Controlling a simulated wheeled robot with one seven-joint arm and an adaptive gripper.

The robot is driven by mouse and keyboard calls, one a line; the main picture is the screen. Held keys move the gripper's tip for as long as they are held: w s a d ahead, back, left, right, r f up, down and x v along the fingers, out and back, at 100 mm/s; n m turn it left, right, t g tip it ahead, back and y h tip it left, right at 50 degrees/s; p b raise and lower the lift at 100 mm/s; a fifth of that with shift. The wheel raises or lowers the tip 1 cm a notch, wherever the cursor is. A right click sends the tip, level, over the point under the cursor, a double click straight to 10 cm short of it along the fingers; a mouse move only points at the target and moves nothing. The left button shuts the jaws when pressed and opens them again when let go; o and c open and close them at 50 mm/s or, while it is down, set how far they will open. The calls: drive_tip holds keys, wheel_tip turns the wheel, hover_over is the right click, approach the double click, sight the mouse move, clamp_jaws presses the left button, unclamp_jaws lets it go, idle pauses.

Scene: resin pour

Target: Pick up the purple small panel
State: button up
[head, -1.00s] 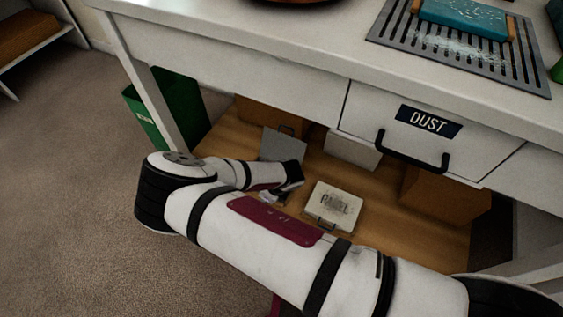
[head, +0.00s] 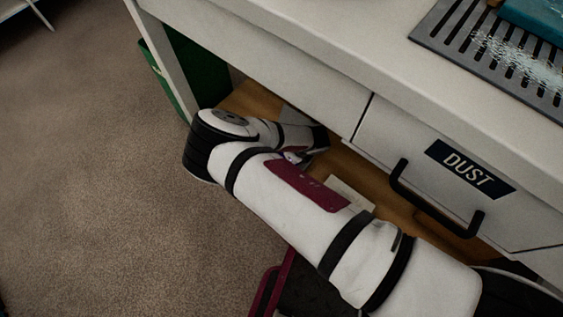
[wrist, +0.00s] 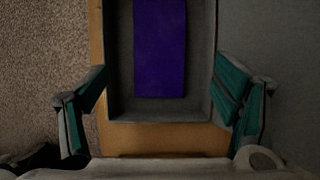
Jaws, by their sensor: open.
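The purple small panel (wrist: 160,48) lies flat inside a grey tray (wrist: 122,104) in the wrist view; its upper end is cut off by the frame. My gripper (wrist: 162,85) is open and empty, one green-padded finger on each side of the tray. The fingers look wider apart than the panel; I cannot tell how far above it they are. In the head view my arm reaches under the white desk, and the panel is not visible there.
A white desk with a DUST drawer (head: 460,170) overhangs a wooden shelf (head: 250,102). A pale box (head: 350,192) on it is mostly hidden by my arm. A green bin (head: 165,80) stands by the desk leg. A slotted grille (head: 445,45) lies on top. Carpet at left is clear.

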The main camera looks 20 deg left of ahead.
drive_tip(key=shift+b+x, duration=1.5)
drive_tip(key=shift+x, duration=2.1)
drive_tip(key=shift+r, duration=0.1)
drive_tip(key=c, duration=1.3)
